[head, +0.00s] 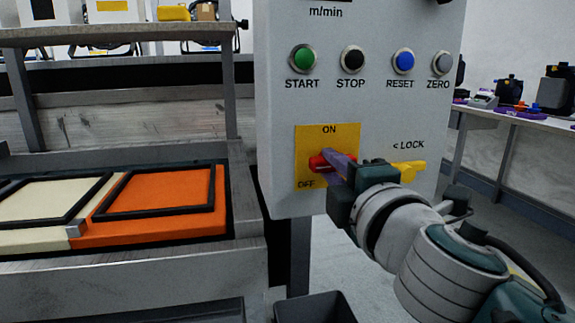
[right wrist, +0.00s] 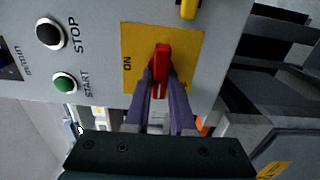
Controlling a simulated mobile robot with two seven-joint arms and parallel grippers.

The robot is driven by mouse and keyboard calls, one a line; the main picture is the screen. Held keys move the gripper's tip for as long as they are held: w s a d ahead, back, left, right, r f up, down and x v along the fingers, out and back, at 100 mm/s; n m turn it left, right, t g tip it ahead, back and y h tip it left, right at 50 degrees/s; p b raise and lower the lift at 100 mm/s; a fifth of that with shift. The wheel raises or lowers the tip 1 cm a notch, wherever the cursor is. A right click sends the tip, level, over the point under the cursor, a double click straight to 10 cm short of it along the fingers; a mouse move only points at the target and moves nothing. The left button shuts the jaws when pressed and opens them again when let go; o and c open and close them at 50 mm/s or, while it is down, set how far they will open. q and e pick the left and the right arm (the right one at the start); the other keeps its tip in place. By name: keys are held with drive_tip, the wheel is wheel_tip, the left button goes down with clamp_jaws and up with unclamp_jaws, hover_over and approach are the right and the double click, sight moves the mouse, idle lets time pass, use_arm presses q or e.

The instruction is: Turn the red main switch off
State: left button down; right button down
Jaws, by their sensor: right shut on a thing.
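The red main switch (head: 318,162) sits on a yellow plate (head: 343,133) low on the grey control panel. The plate reads ON at the top and OFF at the lower left. In the right wrist view the red handle (right wrist: 162,62) lies across the plate, sideways to the ON mark. My right gripper (head: 338,163) has its purple fingers (right wrist: 163,82) shut on the handle, one on each side. The fingers hide part of the switch in the head view. My left gripper is not in view.
A yellow lock lever (head: 407,170) sticks out just right of the switch. START (head: 303,58), STOP (head: 352,59), RESET (head: 402,61) and ZERO (head: 442,63) buttons sit above. A bench with an orange panel (head: 160,205) stands at left. A dark bin (head: 315,307) is below.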

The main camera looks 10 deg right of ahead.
drive_tip(key=c, duration=0.8)
unclamp_jaws()
drive_tip(key=shift+o, duration=0.2)
drive_tip(key=s, duration=1)
drive_tip(key=shift+d+p, duration=0.2)
drive_tip(key=shift+p, duration=0.15)
